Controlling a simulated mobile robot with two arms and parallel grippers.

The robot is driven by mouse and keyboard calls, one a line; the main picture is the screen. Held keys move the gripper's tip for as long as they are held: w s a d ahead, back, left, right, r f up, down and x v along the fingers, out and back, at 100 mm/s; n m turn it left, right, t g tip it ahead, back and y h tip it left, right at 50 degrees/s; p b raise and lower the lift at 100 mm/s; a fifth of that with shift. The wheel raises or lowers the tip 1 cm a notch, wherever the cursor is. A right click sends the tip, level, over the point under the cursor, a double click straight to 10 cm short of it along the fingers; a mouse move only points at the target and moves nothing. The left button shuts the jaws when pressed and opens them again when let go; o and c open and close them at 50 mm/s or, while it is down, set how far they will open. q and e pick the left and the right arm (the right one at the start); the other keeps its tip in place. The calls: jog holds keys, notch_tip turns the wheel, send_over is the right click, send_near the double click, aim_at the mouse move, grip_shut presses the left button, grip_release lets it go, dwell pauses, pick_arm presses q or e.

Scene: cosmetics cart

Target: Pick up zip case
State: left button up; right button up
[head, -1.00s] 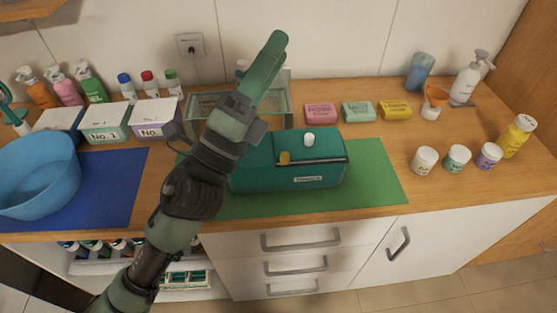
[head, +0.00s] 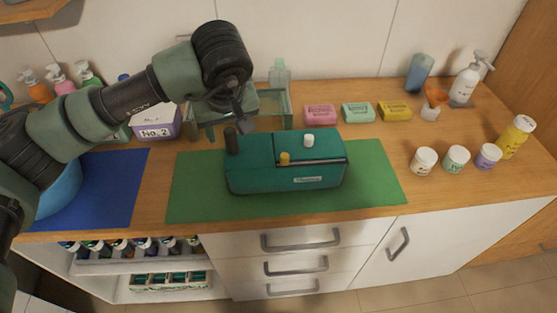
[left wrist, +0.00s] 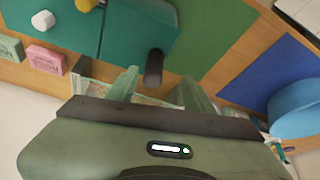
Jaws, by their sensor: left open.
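The teal zip case (head: 290,178) lies on the green mat (head: 375,192) on the counter. A black peg (head: 231,141) stands up at its left end; a white knob (head: 308,140) and a yellow knob (head: 285,158) are on its top. My left gripper (head: 240,116) hangs above and just behind the case's left end, partly hidden by its own wrist. In the left wrist view its fingers (left wrist: 158,88) are open and apart, with the black peg (left wrist: 153,66) just ahead of the gap and the case (left wrist: 140,30) beyond. Nothing is between the fingers. My right gripper is not in view.
A glass box (head: 272,108) stands close behind the case. Soap bars (head: 358,112) and several jars (head: 456,158) are to the right. A blue bowl (head: 60,190) on a blue mat (head: 112,185) is at left. The mat's right side is clear.

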aim_at(231, 133)
pick_arm(q)
jog(key=p+x, duration=0.1)
jog(key=x, duration=0.1)
jog(key=p+x, duration=0.1)
jog(key=x, duration=0.1)
jog(key=p+x, duration=0.1)
jog(key=x, duration=0.1)
jog(key=shift+w+d, duration=0.35)
jog(key=shift+w, duration=0.1)
jog(key=shift+f, duration=0.25)
grip_shut()
jog(key=shift+w+r, duration=0.1)
dwell(0.6)
